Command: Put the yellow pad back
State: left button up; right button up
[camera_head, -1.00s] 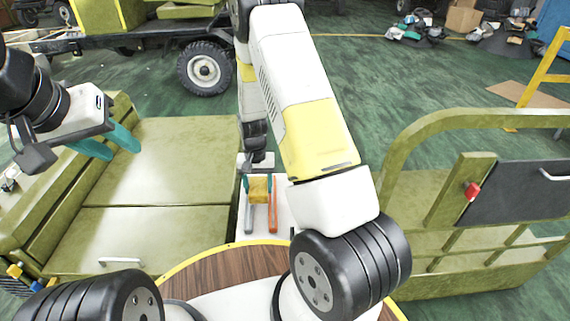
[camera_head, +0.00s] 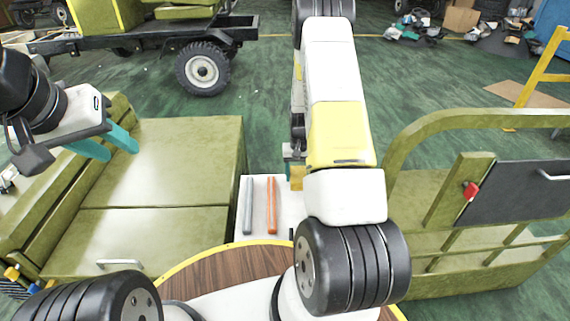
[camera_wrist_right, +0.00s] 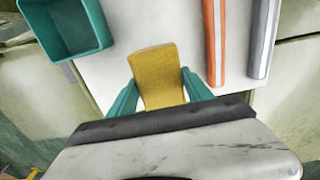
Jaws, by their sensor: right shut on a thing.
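The yellow pad (camera_wrist_right: 158,75) is between the two teal fingers of my right gripper (camera_wrist_right: 163,98) in the right wrist view. In the head view a small part of the pad (camera_head: 297,180) shows beside my right arm, which hides most of it. My right gripper is shut on the pad over the white surface (camera_head: 287,208), right of the bars. A teal open-topped bin (camera_wrist_right: 66,50) shows in the wrist view, apart from the pad; its inside looks empty. My left gripper (camera_head: 107,145) is open and empty above the green seat at the left.
A grey bar (camera_head: 249,205) and an orange bar (camera_head: 271,205) lie side by side on the white surface. The green seat (camera_head: 160,170) stands to the left, and a green railed frame (camera_head: 440,200) to the right. My right arm covers part of the white surface.

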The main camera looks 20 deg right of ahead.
jog(key=shift+f, duration=1.75)
jog(key=shift+f, duration=0.1)
jog(key=o, duration=1.3)
